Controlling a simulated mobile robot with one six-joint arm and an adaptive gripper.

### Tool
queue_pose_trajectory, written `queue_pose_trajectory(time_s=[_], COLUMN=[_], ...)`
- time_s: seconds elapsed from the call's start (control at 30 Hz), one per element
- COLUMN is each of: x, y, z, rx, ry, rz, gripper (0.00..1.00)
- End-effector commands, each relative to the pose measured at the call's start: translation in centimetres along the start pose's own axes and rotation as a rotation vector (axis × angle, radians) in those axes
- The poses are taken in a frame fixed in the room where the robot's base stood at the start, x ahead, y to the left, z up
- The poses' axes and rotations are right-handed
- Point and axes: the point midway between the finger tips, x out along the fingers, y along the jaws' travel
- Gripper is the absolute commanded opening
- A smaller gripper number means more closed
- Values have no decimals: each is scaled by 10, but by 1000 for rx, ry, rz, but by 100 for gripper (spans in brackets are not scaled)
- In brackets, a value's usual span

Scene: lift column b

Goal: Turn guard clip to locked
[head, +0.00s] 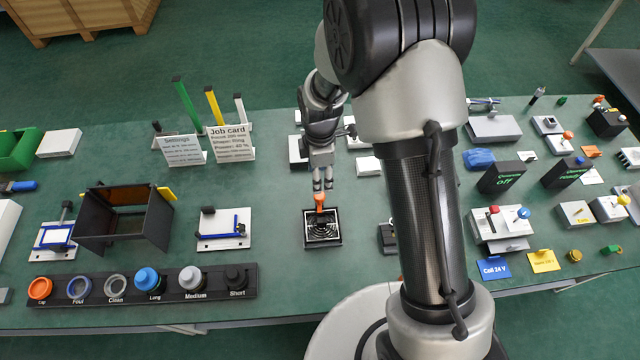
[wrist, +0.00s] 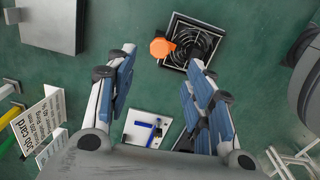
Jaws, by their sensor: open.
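The guard clip looks to be the orange piece (head: 320,200) at the far edge of a black fan unit with a round grille (head: 323,230). My gripper (head: 322,187) is above and just behind the clip in the head view, pointing down. In the wrist view my gripper (wrist: 161,58) is open and empty, and the clip shows between and beyond its fingertips. I cannot tell the exact height gap. No locked mark is readable.
A white plate with a blue frame (head: 222,230) stands left of the fan, and a dark open box (head: 125,215) farther left. A black rack of caps (head: 130,287) lies along the front. White blocks stand behind the fan. My arm hides the table to its right.

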Motion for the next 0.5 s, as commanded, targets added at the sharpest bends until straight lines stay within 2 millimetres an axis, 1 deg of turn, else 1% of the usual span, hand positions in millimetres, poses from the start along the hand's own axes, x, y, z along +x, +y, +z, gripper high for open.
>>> queue_pose_trajectory(time_s=[0.03, 0.2, 0.5], x=[-9, -23, -25], y=[1, 0, 0], z=[0, 0, 0], rx=[0, 0, 0], ry=[0, 0, 0], rz=[2, 0, -2], gripper=[48, 48, 48])
